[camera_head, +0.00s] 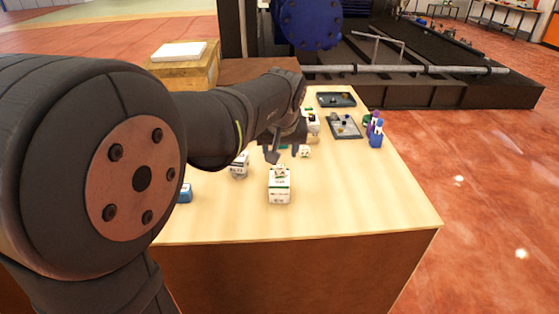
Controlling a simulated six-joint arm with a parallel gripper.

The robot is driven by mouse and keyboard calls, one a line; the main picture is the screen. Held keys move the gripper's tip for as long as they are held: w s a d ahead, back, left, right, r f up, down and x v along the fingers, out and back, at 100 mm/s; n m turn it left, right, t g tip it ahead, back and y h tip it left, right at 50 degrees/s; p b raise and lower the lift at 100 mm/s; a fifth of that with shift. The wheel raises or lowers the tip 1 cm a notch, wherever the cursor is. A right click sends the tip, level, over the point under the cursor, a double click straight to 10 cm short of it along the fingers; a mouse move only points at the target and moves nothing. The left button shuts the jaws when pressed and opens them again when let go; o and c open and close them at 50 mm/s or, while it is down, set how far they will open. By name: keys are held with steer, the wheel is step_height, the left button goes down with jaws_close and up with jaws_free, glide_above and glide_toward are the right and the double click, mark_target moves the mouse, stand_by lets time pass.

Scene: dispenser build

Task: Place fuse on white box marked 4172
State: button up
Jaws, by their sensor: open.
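A white box (279,190) with a green stripe stands near the front middle of the table. Something small sits on its top, too small to identify. A second white box (239,168) stands to its left, with dark markings. A small white and green piece (304,152) lies behind and to the right. No marking is legible, so I cannot tell which box is 4172 or which piece is the fuse. My gripper (273,156) is open, with its fingers just behind and above the front white box in the picture. My arm hides part of the table behind.
A dark tray with small parts (345,128) and another dark tray (337,99) lie toward the back right. Purple and blue bottles (376,134) stand near the right edge. A blue object (185,192) is partly hidden at left. The front right of the table (365,200) is clear.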

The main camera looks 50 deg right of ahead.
mark_target(279, 165)
steer(key=v, duration=0.4)
steer(key=shift+s+a+r, duration=0.1)
steer(key=shift+r, duration=0.1)
steer(key=x, duration=1.1)
steer(key=shift+f, duration=0.35)
steer(key=shift+r, duration=1.65)
